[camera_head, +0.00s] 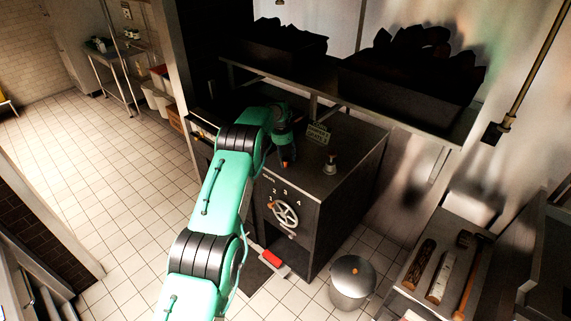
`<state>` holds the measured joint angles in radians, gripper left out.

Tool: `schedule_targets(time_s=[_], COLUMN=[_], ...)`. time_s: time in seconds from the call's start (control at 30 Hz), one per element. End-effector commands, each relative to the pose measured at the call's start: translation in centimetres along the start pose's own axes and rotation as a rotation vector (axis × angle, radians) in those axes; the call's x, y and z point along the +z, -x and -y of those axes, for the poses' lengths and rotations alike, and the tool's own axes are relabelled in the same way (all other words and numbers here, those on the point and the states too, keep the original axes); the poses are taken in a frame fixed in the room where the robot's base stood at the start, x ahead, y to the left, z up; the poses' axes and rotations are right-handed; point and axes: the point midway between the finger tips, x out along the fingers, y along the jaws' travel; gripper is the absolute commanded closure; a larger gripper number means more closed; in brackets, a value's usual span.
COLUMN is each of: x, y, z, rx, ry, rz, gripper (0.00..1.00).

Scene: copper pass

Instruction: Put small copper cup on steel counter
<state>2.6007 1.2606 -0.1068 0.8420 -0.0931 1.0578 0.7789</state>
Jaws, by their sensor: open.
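My green arm reaches up to a dark box-shaped oven, and my gripper (288,163) points down over the left part of its top. The gripper is small and dark here; its fingers are open. A small orange-brown spot shows at the fingertips, but I cannot tell whether it is the small copper cup. A small shiny metal object (330,166) stands on the oven top to the right of the gripper, apart from it; I cannot tell if it is a cup. A steel counter (412,290) stands at the lower right, with several long tools on it.
The oven (345,195) has a handwheel (285,213) on its front and a small sign (318,134) on top. A shelf (400,115) with dark bins overhangs its back. A lidded metal bin (352,280) stands between oven and counter. Tiled floor at left is clear.

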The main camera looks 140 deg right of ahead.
Motion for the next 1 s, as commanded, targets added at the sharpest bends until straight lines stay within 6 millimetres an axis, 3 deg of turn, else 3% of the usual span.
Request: schedule_targets(time_s=[0.2,0.77,1.0], x=[0.0,0.0,0.0], y=[-1.4,-1.5,-1.5], z=[0.0,0.0,0.0], rx=[0.0,0.0,0.0], ry=[0.0,0.0,0.0], rz=[0.0,0.0,0.0], gripper=[0.47,0.47,0.91])
